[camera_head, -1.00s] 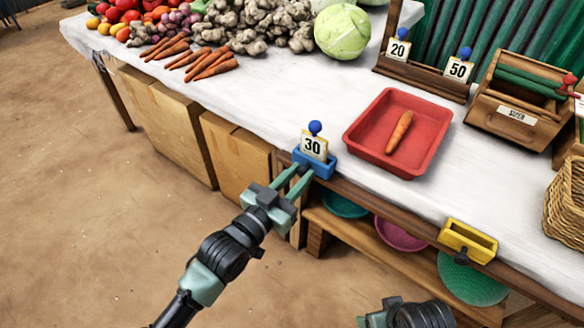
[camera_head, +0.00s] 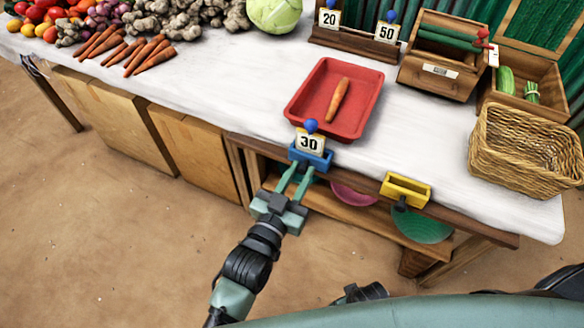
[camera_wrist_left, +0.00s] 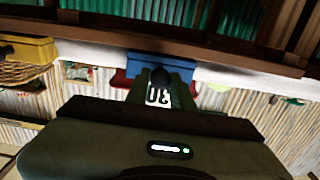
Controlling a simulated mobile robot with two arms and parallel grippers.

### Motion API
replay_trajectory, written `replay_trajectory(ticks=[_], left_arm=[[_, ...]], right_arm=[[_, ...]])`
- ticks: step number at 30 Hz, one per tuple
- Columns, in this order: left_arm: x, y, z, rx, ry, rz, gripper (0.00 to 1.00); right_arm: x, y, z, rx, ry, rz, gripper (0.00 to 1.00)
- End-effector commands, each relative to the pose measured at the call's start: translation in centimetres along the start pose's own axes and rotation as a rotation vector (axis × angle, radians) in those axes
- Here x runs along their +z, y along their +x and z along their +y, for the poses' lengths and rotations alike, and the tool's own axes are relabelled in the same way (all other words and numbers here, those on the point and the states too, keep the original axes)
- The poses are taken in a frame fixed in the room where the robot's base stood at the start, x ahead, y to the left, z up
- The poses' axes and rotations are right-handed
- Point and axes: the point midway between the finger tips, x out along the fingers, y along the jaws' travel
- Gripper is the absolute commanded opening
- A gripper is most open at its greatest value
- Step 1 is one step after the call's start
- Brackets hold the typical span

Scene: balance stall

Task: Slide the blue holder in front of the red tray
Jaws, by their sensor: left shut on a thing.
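My left gripper (camera_head: 299,173) is shut on the holder from the front. The red tray (camera_head: 375,95) lies on the white tabletop just behind the holder and holds one carrot (camera_head: 338,99). The holder is before the left-to-middle part of the tray's near side. In the left wrist view, the blue holder (camera_wrist_left: 160,67) is between the fingers, with part of the red tray (camera_wrist_left: 122,79) beyond. My right gripper is not visible.
A yellow holder (camera_head: 406,188) hangs on the same front edge to the right, with free edge between. A wicker basket (camera_head: 525,150) stands at the right. A wooden rack (camera_head: 350,45) with "20" and "50" cards is behind the tray.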

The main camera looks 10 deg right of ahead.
Motion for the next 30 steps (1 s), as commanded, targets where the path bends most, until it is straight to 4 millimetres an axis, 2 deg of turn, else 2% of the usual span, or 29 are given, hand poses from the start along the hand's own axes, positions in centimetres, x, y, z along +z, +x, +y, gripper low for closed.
replay_trajectory(ticks=[11,12,14,25,30], left_arm=[[0.0,0.0,0.2,0.001,-0.001,0.000,0.00],[0.0,0.0,0.2,0.001,-0.001,0.000,0.26],[0.0,0.0,0.2,0.001,-0.001,0.000,0.43],[0.0,-0.3,0.1,0.000,0.000,-0.001,0.44],[0.0,-2.6,0.2,0.001,0.000,-0.003,0.44]], right_arm=[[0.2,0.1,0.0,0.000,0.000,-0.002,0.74],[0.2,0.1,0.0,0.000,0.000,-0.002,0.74],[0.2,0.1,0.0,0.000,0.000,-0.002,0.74],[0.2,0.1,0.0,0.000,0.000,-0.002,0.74],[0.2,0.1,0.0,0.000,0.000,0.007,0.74]])
